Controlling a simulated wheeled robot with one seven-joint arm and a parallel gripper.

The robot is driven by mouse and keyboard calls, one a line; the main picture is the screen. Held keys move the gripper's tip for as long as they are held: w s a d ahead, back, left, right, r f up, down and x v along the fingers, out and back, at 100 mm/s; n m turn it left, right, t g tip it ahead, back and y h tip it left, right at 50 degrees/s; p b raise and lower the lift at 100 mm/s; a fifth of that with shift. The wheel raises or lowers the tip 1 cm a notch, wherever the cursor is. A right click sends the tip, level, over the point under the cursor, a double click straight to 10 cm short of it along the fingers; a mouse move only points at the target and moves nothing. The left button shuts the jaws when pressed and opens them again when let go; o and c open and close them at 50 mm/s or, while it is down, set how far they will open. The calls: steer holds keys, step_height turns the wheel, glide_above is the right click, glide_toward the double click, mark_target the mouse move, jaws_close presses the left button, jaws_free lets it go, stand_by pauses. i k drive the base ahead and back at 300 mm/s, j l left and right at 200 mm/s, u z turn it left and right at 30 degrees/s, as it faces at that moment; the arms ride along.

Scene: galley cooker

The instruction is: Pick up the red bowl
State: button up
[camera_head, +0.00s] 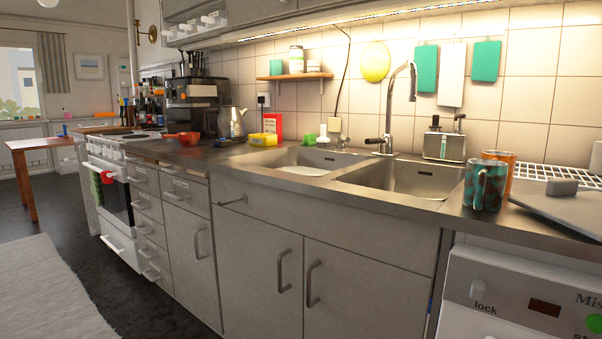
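A small red-orange bowl (188,138) sits on the steel counter, left of the sink and right of the cooker. It is in front of the coffee machine and looks upright. A small part that may be a handle or lip shows on its left side. It is too small in view to tell whether anything is inside. My gripper is not in view.
A coffee machine (191,105) and a glass jug (237,122) stand behind the bowl. A yellow box (263,139) lies to its right. The white cooker (112,190) is left; mugs (485,185) stand right of the sink. Open floor shows at left.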

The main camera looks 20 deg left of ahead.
mark_target(186, 138)
steer(key=u, duration=1.6)
steer(key=i+j+z, duration=0.4)
steer(key=i, duration=0.15)
steer(key=i+j+z, duration=0.45)
steer(key=i, duration=0.1)
